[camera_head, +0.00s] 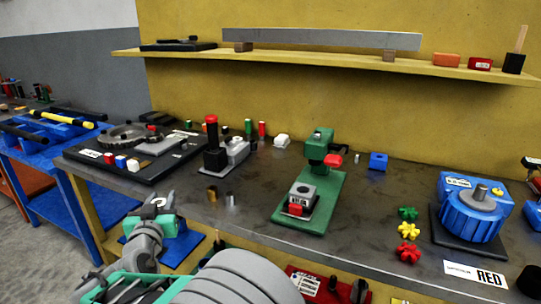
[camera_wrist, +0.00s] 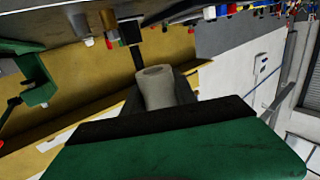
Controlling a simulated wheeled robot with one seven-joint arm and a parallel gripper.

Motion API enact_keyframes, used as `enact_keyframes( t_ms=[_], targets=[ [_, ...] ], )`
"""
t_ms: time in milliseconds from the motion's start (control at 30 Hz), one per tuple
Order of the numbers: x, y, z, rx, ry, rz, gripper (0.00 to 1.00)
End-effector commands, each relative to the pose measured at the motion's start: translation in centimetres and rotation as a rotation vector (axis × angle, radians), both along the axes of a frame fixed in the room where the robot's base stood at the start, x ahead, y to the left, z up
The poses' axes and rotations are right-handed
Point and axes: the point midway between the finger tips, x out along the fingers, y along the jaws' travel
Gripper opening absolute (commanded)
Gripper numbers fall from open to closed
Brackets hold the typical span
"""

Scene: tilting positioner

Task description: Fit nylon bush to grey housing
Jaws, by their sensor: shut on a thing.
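My gripper (camera_head: 160,204) is low at the left, in front of the bench edge. It is shut on the nylon bush (camera_head: 157,201), a pale hollow cylinder. In the wrist view the bush (camera_wrist: 157,88) stands out from between the dark fingers, its open end facing away from the palm. The grey housing (camera_head: 303,187) appears to be the grey block with a round top opening on the green press base (camera_head: 318,215), behind a label and a red block. My gripper is well to the left of the housing and apart from it.
A fixture with a red-knobbed post (camera_head: 212,140) stands left of the press. Small brass (camera_head: 212,192) and silver (camera_head: 230,199) pieces lie near the front edge. Coloured star knobs (camera_head: 408,230) and a blue motor (camera_head: 472,212) stand to the right. A shelf (camera_head: 330,62) overhangs the back.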

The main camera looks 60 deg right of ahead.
Motion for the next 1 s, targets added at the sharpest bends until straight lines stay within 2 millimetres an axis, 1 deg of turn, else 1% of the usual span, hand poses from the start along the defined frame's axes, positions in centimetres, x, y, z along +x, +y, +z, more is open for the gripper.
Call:
enact_keyframes(
  t_ms=[33,67,100,133,167,200,267,300,367,400,467,500,600,700,800,1000],
  targets=[
    [-0.8,-3.8,0.9,-0.001,0.004,-0.085,0.00],
    [-1.3,-5.8,1.1,-0.001,0.002,-0.128,0.00],
    [-2.1,-8.5,1.4,-0.001,0.002,-0.186,0.00],
    [-2.8,-10.5,1.5,-0.001,0.002,-0.229,0.00],
    [-3.6,-12.4,1.6,0.000,0.003,-0.272,0.00],
    [-4.8,-14.9,1.8,0.000,0.004,-0.327,0.00],
    [-6.8,-18.6,1.9,0.000,0.004,-0.408,0.00],
    [-8.3,-20.9,2.0,0.000,0.003,-0.461,0.00],
    [-10.7,-24.3,2.0,0.000,0.003,-0.540,0.00],
    [-12.4,-26.4,2.0,0.000,0.003,-0.590,0.00],
    [-15.1,-29.2,2.0,0.000,0.003,-0.660,0.00],
    [-16.9,-30.9,1.9,0.001,0.003,-0.703,0.00],
    [-20.6,-33.9,1.8,0.000,0.001,-0.788,0.00],
    [-23.0,-35.7,1.6,0.000,0.000,-0.839,0.00],
    [-24.1,-36.4,1.4,0.000,-0.001,-0.862,0.00],
    [-24.2,-36.5,0.3,0.001,0.001,-0.864,0.00]
  ],
)
